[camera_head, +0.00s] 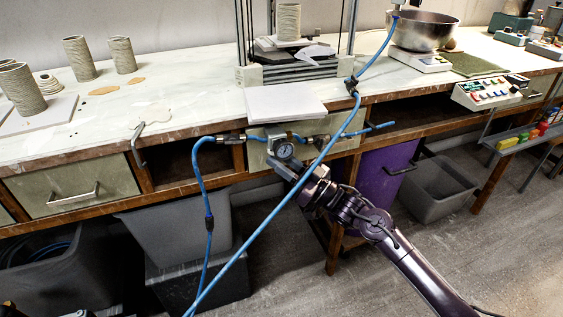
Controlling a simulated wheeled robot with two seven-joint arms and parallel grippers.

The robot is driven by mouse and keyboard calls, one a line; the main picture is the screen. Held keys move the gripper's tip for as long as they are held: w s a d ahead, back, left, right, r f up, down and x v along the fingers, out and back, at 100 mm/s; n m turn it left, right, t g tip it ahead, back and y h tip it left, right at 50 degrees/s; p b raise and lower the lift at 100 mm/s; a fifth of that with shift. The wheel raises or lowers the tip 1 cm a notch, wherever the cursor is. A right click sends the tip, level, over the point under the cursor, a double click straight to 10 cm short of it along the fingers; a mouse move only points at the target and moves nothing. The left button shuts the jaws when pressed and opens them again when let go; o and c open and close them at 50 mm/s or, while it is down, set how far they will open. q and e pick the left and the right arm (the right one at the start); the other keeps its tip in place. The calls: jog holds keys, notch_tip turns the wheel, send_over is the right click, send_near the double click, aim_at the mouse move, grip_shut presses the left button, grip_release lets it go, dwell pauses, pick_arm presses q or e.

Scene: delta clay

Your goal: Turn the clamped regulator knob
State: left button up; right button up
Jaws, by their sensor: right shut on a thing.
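The regulator (270,140) is mounted at the bench's front edge, with a round white-faced gauge (284,150) and blue hoses on both sides. My right gripper (284,168) reaches up from the lower right to just below the gauge. It is shut on the regulator knob, which the fingers mostly hide. I cannot make out the knob's angle or the clamp's detail.
A blue hose (262,222) crosses diagonally in front of my right gripper; another loop (201,180) hangs left. A bent metal clamp (138,145) sits on the bench edge. Grey bins (178,230) and a purple bin (385,175) stand below.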

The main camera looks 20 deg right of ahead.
jog(key=o, duration=0.9)
jog(key=shift+c, duration=0.2)
jog(key=shift+o, duration=0.6)
jog(key=shift+r, duration=0.1)
jog(key=shift+t, duration=0.4)
